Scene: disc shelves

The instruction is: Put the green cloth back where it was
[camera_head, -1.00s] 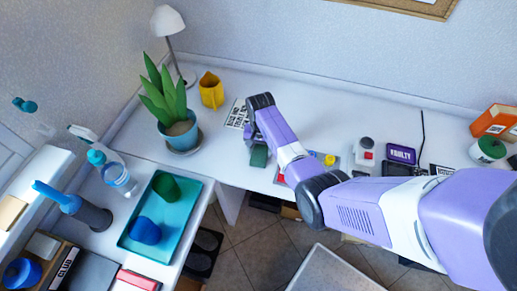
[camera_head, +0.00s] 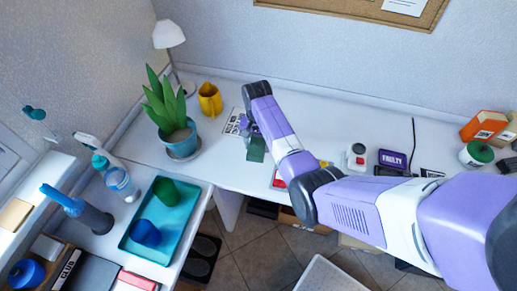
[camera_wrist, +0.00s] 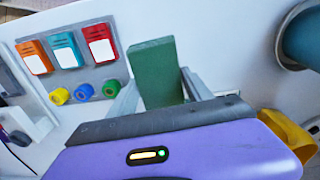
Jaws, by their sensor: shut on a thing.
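The green cloth (camera_head: 256,150) is a flat, stiff-looking dark green rectangle. My gripper (camera_wrist: 160,95) is shut on it, with one finger on each side, and the cloth (camera_wrist: 154,65) stands out past the fingertips in the wrist view. In the head view my gripper (camera_head: 250,140) is over the front part of the white desk, right of the potted plant. I cannot tell whether the cloth touches the desk.
The potted plant (camera_head: 180,138) and yellow mug (camera_head: 210,99) stand to the left. A grey panel with coloured cards and round pieces (camera_wrist: 82,70) is beside the cloth. A teal tray (camera_head: 190,213) lies on the left counter. A printed sheet (camera_head: 233,121) lies by my gripper.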

